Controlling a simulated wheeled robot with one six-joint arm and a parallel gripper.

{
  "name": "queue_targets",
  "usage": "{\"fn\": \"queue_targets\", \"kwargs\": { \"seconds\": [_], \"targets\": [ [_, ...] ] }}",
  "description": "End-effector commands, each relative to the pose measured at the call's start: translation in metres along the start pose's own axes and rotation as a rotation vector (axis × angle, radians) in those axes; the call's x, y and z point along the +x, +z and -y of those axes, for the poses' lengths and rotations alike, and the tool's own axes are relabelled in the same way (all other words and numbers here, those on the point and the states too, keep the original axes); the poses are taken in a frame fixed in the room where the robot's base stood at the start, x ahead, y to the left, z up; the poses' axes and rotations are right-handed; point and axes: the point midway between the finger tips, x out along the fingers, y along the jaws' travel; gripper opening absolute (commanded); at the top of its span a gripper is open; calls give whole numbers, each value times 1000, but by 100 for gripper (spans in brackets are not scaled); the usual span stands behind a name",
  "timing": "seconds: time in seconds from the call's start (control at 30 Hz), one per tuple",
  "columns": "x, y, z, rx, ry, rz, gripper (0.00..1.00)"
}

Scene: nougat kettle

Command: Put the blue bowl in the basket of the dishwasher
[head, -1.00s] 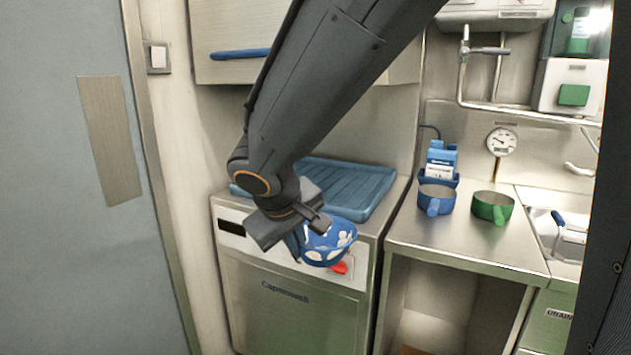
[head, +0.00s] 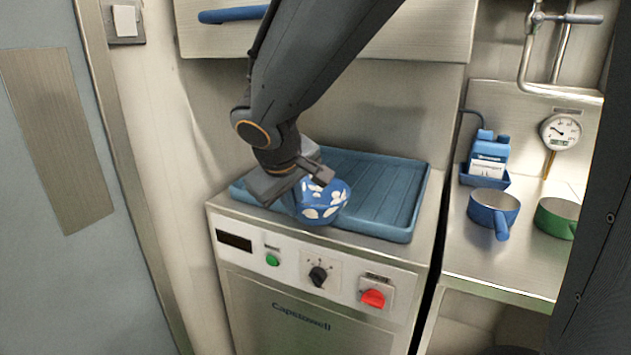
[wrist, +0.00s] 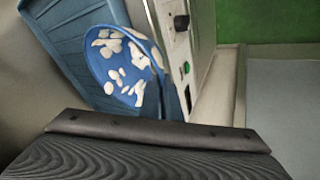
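The blue bowl with white spots (head: 325,205) hangs tilted from my gripper (head: 296,185), whose jaws are shut on its rim. It is just above the front edge of the blue ribbed tray; whether it touches cannot be told. In the wrist view the bowl (wrist: 125,70) shows beyond the dark gripper part (wrist: 160,140); the fingertips' contact is hidden there. The dishwasher (head: 315,335) is the steel machine under the tray, its front closed. I see no basket inside it.
The ribbed blue tray (head: 385,190) covers the machine's top and is otherwise empty. The front panel has a green button (head: 272,260), a black knob (head: 318,276) and a red switch (head: 373,298). A blue pan (head: 493,212) and a green pan (head: 557,218) stand on the right counter.

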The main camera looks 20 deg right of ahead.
Motion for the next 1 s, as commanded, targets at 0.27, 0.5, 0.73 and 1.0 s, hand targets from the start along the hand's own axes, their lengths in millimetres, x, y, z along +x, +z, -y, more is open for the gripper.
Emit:
{"fn": "queue_targets", "kwargs": {
  "seconds": [0.27, 0.5, 0.73, 1.0],
  "targets": [
    [36, -36, -47, 3, 0, 3, 0],
    [63, -65, -81, 3, 0, 2, 0],
    [75, -76, -94, 1, 0, 0, 0],
    [103, -71, -88, -1, -1, 1, 0]
  ]
}}
